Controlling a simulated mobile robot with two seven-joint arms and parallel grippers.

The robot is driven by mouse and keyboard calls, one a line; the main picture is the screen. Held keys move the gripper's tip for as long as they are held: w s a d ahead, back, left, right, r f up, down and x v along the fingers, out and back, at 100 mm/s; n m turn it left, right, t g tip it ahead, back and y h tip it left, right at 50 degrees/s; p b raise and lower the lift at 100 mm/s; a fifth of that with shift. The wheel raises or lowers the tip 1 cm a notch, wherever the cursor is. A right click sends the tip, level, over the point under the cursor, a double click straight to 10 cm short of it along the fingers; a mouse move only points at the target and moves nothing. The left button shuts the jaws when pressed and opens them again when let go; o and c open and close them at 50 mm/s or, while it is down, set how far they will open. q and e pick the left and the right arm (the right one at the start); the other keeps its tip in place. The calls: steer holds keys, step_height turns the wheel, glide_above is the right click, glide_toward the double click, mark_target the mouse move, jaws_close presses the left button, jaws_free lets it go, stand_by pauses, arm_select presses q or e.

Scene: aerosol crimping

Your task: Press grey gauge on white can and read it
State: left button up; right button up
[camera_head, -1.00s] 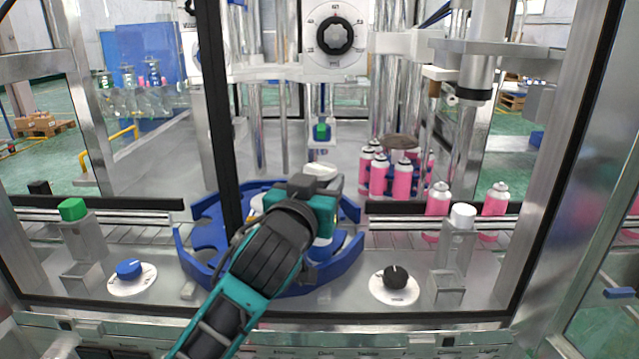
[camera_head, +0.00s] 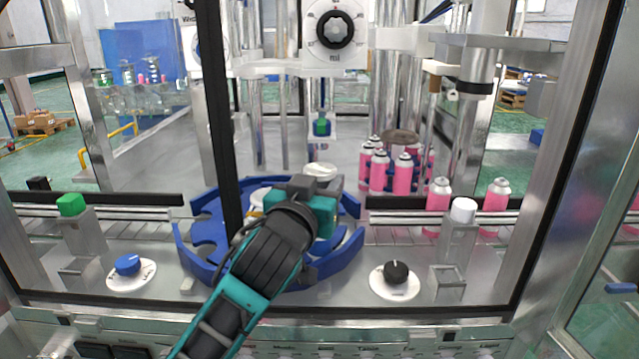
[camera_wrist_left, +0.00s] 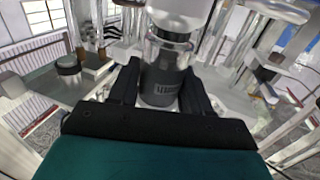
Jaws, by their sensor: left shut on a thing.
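My left gripper (camera_head: 312,205) is over the blue star wheel (camera_head: 345,265) in the head view, and its own body hides its fingertips there. The display's reading is too small to make out. A shiny collar and a white round part (camera_wrist_left: 182,12) line up with the gauge's end. I cannot tell whether the gauge touches a white can. My right gripper is out of view.
Pink cans (camera_head: 378,172) stand in a group behind the wheel, and others (camera_head: 495,195) on the right conveyor. A dark frame post (camera_head: 219,110) rises close left of my gripper. Blue (camera_head: 128,265) and black (camera_head: 396,273) knobs sit on the front panel.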

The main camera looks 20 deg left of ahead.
mark_target(319, 169)
arm_select(q)
steer(key=shift+f+b, duration=0.35)
steer(key=shift+f, duration=0.2)
stand_by(0.4)
steer(key=shift+r+p, duration=1.5)
steer(key=shift+r, duration=0.05)
steer(key=shift+r+p, duration=0.5)
steer(key=shift+r, duration=0.55)
